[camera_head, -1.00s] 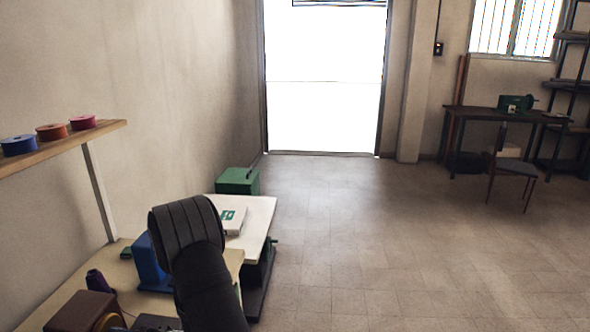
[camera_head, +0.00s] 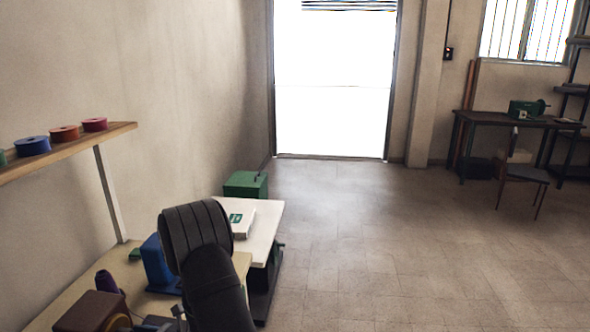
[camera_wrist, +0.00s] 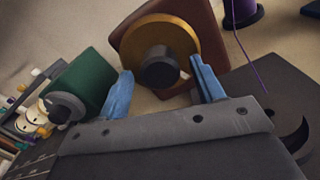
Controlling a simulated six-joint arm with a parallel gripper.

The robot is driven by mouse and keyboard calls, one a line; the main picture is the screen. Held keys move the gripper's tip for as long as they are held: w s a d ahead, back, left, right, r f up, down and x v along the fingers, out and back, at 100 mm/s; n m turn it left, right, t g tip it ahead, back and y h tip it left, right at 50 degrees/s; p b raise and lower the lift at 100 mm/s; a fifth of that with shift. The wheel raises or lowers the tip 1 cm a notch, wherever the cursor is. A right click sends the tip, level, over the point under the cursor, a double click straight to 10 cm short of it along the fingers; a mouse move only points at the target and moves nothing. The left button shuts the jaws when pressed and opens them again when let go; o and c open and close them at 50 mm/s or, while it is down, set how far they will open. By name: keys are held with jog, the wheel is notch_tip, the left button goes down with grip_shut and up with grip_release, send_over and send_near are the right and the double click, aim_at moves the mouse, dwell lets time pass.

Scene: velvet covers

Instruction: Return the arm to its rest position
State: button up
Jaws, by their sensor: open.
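My gripper (camera_wrist: 163,90) shows in the wrist view with its two blue fingers spread apart and nothing between them. Past the fingers is a brown machine block with a brass disc (camera_wrist: 160,45) and a dark round knob. A green block (camera_wrist: 85,82) with a dark knob stands to the left of the fingers. In the head view my dark arm rises at the bottom in front of the work table (camera_head: 105,275), and the gripper is not clearly seen there. The brown block (camera_head: 92,312) is at the table's lower left.
A blue box (camera_head: 156,262) and a purple spool (camera_head: 106,282) stand on the table. A white board (camera_head: 262,225) carries a white box (camera_head: 240,222). A wall shelf (camera_head: 75,150) holds several spools. The floor (camera_head: 400,260) to the right is clear, up to a chair (camera_head: 525,175) and desk.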

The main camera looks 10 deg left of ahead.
jog(key=shift+n, duration=1.4)
